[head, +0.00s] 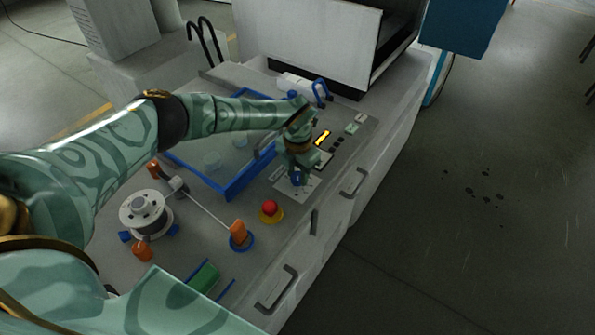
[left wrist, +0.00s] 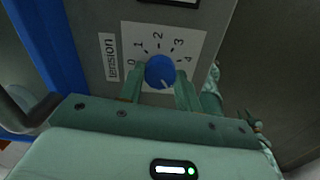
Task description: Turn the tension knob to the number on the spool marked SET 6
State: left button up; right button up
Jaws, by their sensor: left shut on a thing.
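The blue tension knob (left wrist: 159,70) sits on a white dial plate (left wrist: 190,36) marked 0 to 4 where it shows; the lower part is hidden by my gripper. A pale mark on the knob's lower edge points down and slightly right, past the 4. My left gripper (left wrist: 161,88) is shut on the knob, a finger on each side. In the head view, my left gripper (head: 298,171) is over the knob (head: 298,179) on the panel. A grey-white spool (head: 145,214) stands on the bench at left; its marking is not legible. My right gripper is not in view.
A red emergency button (head: 270,208) is close to the dial on the near side. A blue-framed tank (head: 232,186) lies left of it. Orange-topped guides (head: 239,232) carry a wire near the spool. Drawer handles (head: 276,289) line the bench front.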

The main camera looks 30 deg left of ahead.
aim_at(298, 175)
pick_arm(q)
jog(key=shift+r+m, duration=0.1)
jog(key=shift+m, duration=0.8)
jog(key=o, duration=1)
notch_tip(298, 175, up, 16)
jog(key=p, duration=0.1)
jog(key=shift+r+p, duration=0.15)
jog(key=shift+p, duration=0.15)
